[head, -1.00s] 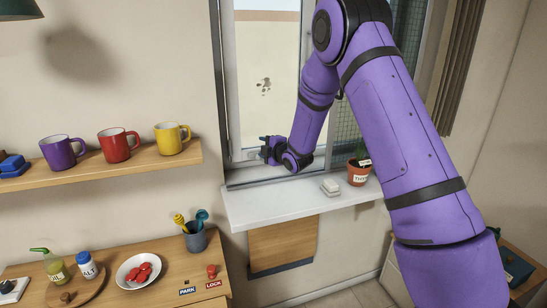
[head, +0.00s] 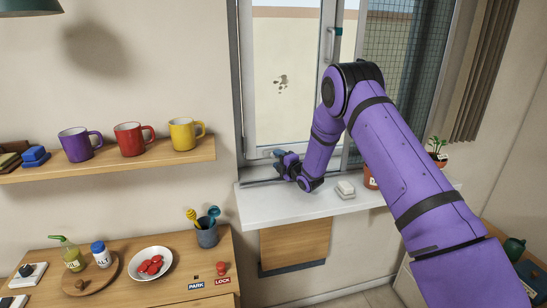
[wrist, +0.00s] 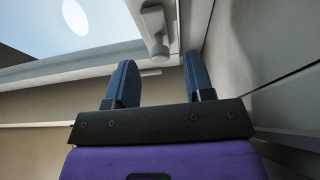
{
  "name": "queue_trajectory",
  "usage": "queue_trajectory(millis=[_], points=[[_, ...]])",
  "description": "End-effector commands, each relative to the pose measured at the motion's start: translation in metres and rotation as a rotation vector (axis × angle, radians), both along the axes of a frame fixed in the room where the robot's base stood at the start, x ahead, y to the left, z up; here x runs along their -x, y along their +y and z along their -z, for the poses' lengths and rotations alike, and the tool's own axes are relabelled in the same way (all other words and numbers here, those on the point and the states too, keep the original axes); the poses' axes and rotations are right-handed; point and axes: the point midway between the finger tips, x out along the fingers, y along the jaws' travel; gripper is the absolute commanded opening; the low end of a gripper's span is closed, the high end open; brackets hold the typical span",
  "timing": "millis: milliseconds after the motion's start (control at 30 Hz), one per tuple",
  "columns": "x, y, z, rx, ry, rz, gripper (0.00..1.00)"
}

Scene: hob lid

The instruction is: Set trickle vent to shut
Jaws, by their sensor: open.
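My gripper (head: 278,157) is at the lower left of the window (head: 283,90), just above the sill, with its fingers toward the frame. In the wrist view my gripper (wrist: 160,62) is open, with nothing between its two dark blue fingers. Beyond the fingertips, a small pale grey lever-like part (wrist: 153,32) stands out from the window frame, up and between the fingers, apart from them. It may be the trickle vent's control; I cannot tell its setting. In the head view my gripper hides that part of the frame.
The white sill (head: 290,208) carries a pale block (head: 345,189) and a terracotta pot (head: 370,180) partly behind my arm. A window handle (head: 330,45) is higher up. A mug shelf (head: 110,160) and a wooden counter (head: 130,292) are at left.

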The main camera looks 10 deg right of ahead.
Motion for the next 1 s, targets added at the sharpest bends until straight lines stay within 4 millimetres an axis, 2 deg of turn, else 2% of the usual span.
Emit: queue_trajectory(millis=[100, 233, 633, 667, 833, 867, 1000], points=[[-0.016, 0.007, 0.001, 0.0, -0.001, 0.0, 0.48], [-0.028, 0.012, 0.0, 0.0, -0.001, 0.0, 0.48], [-0.034, 0.014, 0.0, -0.001, 0.001, 0.001, 0.48], [-0.034, 0.014, 0.0, -0.001, 0.001, 0.001, 0.44], [-0.034, 0.014, 0.0, -0.001, 0.001, 0.001, 0.05], [-0.034, 0.014, 0.0, -0.001, 0.001, 0.001, 0.0], [-0.034, 0.013, 0.0, -0.001, 0.001, 0.001, 0.0]])
